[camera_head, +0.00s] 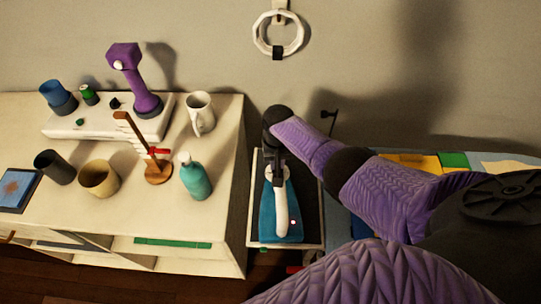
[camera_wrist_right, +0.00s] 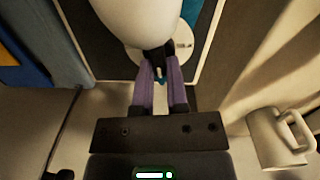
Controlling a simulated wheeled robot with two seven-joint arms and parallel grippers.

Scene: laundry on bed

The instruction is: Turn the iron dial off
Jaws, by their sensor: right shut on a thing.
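The iron (camera_head: 282,208), white with a teal base, lies on a dark narrow board between the dresser and the bed. Its white body (camera_wrist_right: 140,18) fills the top of the right wrist view. My right gripper (camera_head: 275,178) points down at the iron's far end. In the wrist view its purple fingers (camera_wrist_right: 160,72) are close together, with dark tips against the iron beside a pale round part (camera_wrist_right: 184,36). They are shut on what seems to be the iron's dial, mostly hidden by the tips; its setting cannot be read. My left gripper is out of view.
The dresser (camera_head: 225,225) on the left holds a teal bottle (camera_head: 196,178), white mug (camera_head: 200,113), purple lamp (camera_head: 137,75) and cups. The mug also shows in the wrist view (camera_wrist_right: 277,138). Colored cloths (camera_head: 455,160) lie on the right, partly behind my arm.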

